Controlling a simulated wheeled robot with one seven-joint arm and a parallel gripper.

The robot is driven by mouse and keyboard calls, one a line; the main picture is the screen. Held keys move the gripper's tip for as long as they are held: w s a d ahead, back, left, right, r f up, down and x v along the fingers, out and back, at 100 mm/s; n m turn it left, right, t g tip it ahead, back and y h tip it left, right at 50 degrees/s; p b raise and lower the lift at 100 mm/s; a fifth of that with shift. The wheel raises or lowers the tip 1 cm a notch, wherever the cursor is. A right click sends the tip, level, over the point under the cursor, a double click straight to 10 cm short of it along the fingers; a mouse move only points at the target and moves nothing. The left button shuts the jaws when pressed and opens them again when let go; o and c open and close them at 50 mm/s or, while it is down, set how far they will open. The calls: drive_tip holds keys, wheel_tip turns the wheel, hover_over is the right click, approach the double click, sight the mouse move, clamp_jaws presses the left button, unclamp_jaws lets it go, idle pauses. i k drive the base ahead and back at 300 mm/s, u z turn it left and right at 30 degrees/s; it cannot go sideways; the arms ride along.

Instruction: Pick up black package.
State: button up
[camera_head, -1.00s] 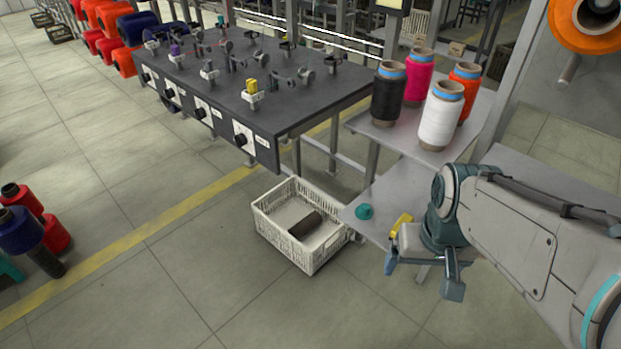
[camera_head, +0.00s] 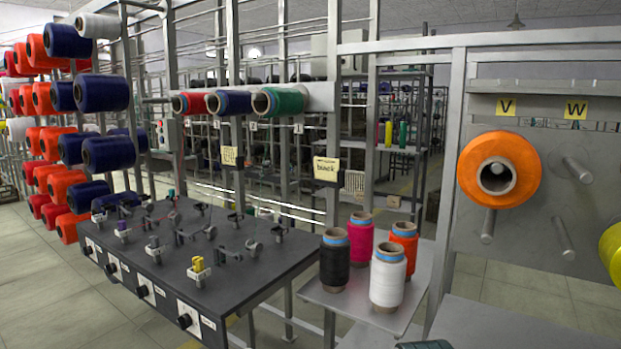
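The black package (camera_head: 334,262), a black yarn cone with a blue band near its top and a brown core end below, stands upright on a grey shelf (camera_head: 415,315). It is the front-left one of a small group. A pink package (camera_head: 361,238) stands behind it, an orange package (camera_head: 404,245) behind right, and a white package (camera_head: 388,277) to its right at the front. My gripper is outside this view; only a small dark teal piece, probably of my arm, shows at the bottom edge.
The winding machine table (camera_head: 160,265) with several small spindles lies to the left of the shelf. At right, a panel marked V and W has pegs and a large orange package (camera_head: 499,169).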

sight(335, 245)
drive_tip(key=u, duration=1.8)
drive_tip(key=k, duration=0.85)
drive_tip(key=z, duration=1.55)
drive_tip(key=i, duration=0.5)
